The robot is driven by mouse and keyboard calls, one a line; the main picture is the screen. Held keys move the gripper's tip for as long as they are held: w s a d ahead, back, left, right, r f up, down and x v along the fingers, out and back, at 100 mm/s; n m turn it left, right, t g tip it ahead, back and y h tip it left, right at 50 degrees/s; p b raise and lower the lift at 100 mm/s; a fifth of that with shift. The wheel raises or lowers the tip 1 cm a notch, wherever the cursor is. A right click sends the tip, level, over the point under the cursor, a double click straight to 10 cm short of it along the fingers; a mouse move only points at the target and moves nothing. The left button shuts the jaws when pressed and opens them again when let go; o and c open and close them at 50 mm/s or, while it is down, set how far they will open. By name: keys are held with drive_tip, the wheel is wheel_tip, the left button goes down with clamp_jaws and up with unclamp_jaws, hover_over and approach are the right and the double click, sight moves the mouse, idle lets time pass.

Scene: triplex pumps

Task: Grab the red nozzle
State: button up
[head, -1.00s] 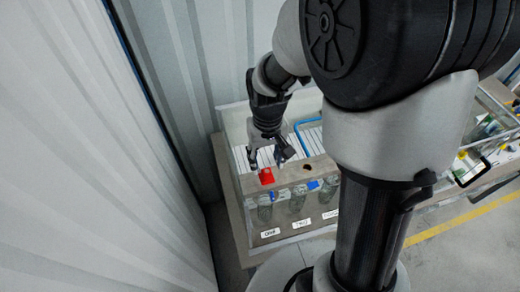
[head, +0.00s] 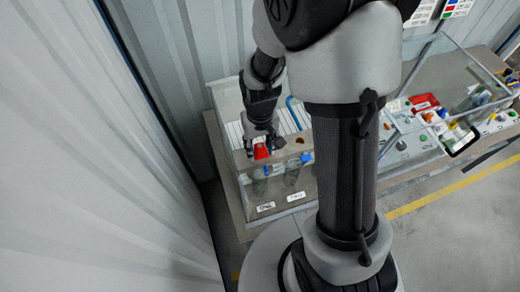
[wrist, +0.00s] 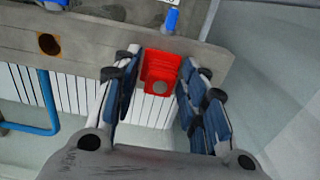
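The red nozzle (wrist: 160,70) sits at the edge of a grey-brown ledge in the wrist view, with a round grey spot on its face. It also shows as a small red piece in the head view (head: 261,151), just below my gripper. My gripper (wrist: 155,85) is open, with one blue-padded finger on each side of the red nozzle. Gaps show between the fingers and the nozzle, so I see no clear contact. In the head view, my gripper (head: 262,146) points down over the ledge, and part of the nozzle is hidden behind it.
A blue tube (wrist: 35,125) bends over white slats (wrist: 75,100). Glass jars (head: 293,176) stand under the ledge. Corrugated wall panels (head: 120,160) rise at the left.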

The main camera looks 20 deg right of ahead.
clamp_jaws()
drive_tip(key=shift+r, duration=0.1)
idle(0.3)
